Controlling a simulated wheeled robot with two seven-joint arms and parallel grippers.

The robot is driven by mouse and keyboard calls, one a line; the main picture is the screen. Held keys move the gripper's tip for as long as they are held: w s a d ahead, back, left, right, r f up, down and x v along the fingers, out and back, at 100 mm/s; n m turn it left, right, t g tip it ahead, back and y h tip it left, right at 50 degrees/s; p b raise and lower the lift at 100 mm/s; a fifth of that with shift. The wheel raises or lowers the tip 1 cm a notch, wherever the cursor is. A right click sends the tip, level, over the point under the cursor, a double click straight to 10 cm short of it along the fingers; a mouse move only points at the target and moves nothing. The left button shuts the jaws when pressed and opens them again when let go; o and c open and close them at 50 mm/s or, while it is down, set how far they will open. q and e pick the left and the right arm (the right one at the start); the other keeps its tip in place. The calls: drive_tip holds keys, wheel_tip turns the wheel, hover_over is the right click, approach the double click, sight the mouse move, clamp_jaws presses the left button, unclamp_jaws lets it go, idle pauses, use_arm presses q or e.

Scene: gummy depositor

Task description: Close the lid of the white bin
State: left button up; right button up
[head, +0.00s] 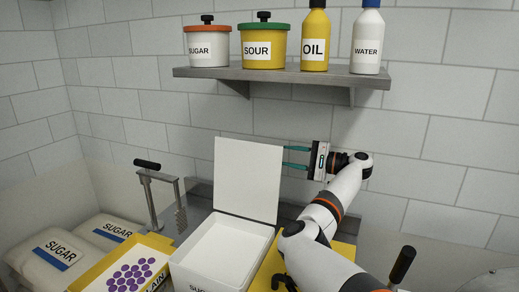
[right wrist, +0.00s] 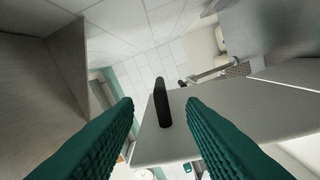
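The white bin (head: 222,250) stands at the lower middle of the head view. Its lid (head: 248,180) is open and stands nearly upright at the bin's back edge. My right gripper (head: 285,157) comes in from the right with its two teal fingers apart, at the lid's right edge. In the right wrist view the pale lid panel (right wrist: 215,120) lies ahead of the spread fingers. A black bar (right wrist: 162,103) shows between the fingertips in that view; I cannot tell whether it belongs to the lid. Nothing is visibly gripped. My left gripper is out of view.
A shelf (head: 280,78) with labelled pots and bottles hangs on the wall above the lid. A yellow tray (head: 152,240) of purple gummies lies left of the bin. A metal tool with a black handle (head: 147,163) stands behind it. Sugar sacks (head: 52,252) lie far left.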

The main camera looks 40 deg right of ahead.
sight(259, 151)
drive_tip(key=p+x, duration=0.2)
drive_tip(key=x, duration=0.7)
drive_tip(key=shift+w+a+r+p, duration=0.15)
drive_tip(key=shift+w+p, duration=0.05)
drive_tip(key=shift+p, duration=0.2)
drive_tip(key=shift+w+a, duration=0.3)
drive_tip(key=shift+w, duration=0.25)
clamp_jaws()
